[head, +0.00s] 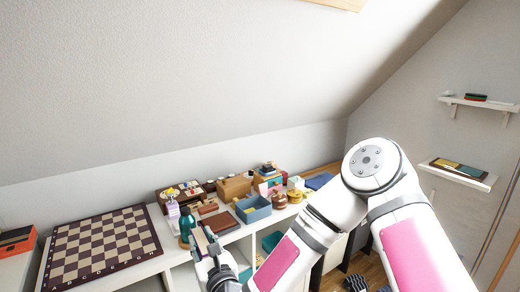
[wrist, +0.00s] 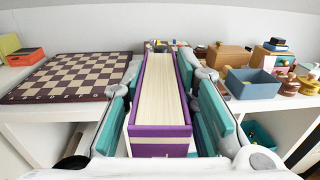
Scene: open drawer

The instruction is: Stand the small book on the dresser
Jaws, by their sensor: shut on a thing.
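My gripper (wrist: 162,80) is shut on the small book (wrist: 160,95), with teal finger pads on both its sides. The book has a purple cover and cream page edges that face the wrist camera. In the head view my gripper (head: 207,254) is at the front edge of the white dresser (head: 150,268), low in the picture. The book is small and partly hidden there. The dresser top also shows in the wrist view (wrist: 70,110), beyond and beside the book. I cannot tell whether the book touches the dresser.
A chessboard (head: 104,240) covers the dresser's left part. A blue bin (head: 253,208), wooden boxes (head: 234,187) and several small items crowd the right part. An orange box (wrist: 24,57) is at the far left.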

